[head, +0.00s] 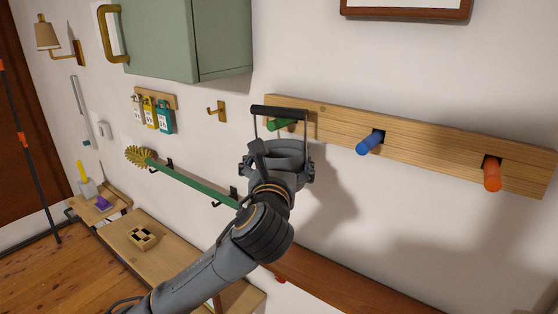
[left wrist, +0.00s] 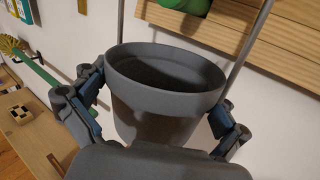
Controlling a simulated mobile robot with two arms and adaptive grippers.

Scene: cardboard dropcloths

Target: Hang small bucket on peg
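The small grey bucket (head: 289,158) is upright in front of the wall, just below the green peg (head: 281,125). Its wire handle stands up, and the dark grip bar (head: 279,112) shows above the green peg. I cannot tell whether the handle is over the peg or in front of it. My left gripper (head: 276,170) has a finger on each side of the bucket and appears shut on it. In the left wrist view the bucket (left wrist: 165,80) sits between the blue-padded fingers (left wrist: 158,108), and the green peg (left wrist: 187,5) shows between the handle wires. My right gripper is out of view.
The wooden peg board (head: 430,148) also carries a blue peg (head: 370,142) and an orange peg (head: 492,173). A green cabinet (head: 165,45) hangs at upper left. A green-handled brush (head: 190,183) hangs left of my gripper. A wooden bench (head: 185,262) stands below.

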